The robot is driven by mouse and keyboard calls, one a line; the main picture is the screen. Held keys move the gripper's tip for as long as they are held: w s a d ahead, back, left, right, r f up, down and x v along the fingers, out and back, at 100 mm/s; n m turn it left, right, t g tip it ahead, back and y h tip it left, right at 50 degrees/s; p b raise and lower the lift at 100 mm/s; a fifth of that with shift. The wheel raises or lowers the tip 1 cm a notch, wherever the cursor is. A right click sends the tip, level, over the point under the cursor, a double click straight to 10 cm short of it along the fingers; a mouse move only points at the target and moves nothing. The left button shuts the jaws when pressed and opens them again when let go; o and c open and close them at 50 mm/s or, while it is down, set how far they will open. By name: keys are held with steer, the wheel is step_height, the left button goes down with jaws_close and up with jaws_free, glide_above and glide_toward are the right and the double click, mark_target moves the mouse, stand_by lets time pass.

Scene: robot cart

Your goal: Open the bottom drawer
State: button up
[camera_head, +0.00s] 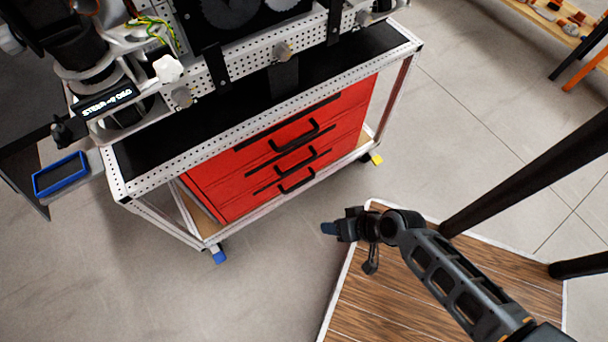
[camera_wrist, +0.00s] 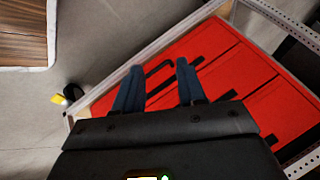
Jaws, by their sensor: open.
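A red drawer unit (camera_head: 225,185) sits in the lower part of the cart, with its drawers stacked and all appearing shut. The bottom drawer's black handle (camera_head: 297,182) is the lowest of the handles. My gripper (camera_head: 328,228) is in front of the unit, lower right of that handle, with clear floor showing between them. In the wrist view its two blue fingers (camera_wrist: 158,66) are apart and point at the red fronts (camera_wrist: 215,65). A black handle (camera_wrist: 157,68) nearest the lower rail shows between the fingertips, beyond them. The gripper is empty.
The cart's perforated white frame (camera_head: 405,50) surrounds the drawers, with a lower rail (camera_head: 285,205) below them. A wooden platform (camera_head: 390,305) lies under my arm. A blue-rimmed tray (camera_head: 60,175) is at the left. Grey floor (camera_head: 270,280) is clear before the cart.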

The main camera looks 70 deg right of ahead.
step_height(320, 180, down, 11)
steer(key=w+d+m+y+b, duration=0.2)
steer(key=w+m+b, duration=0.1)
steer(key=b, duration=0.1)
steer(key=w+d+f+m+t+y+b, duration=0.1)
steer(key=w+d+f+m+t+b, duration=0.1)
steer(key=d+t+b, duration=0.35)
steer(key=w+d+f+m+t+y+b, duration=0.1)
steer(key=w+d+f+m+t+b, duration=0.15)
steer(key=d+t+b, duration=0.35)
steer(key=w+g, duration=0.2)
steer(key=w, duration=0.5)
steer(key=shift+g, duration=0.25)
steer(key=shift+c, duration=0.4)
jaws_close()
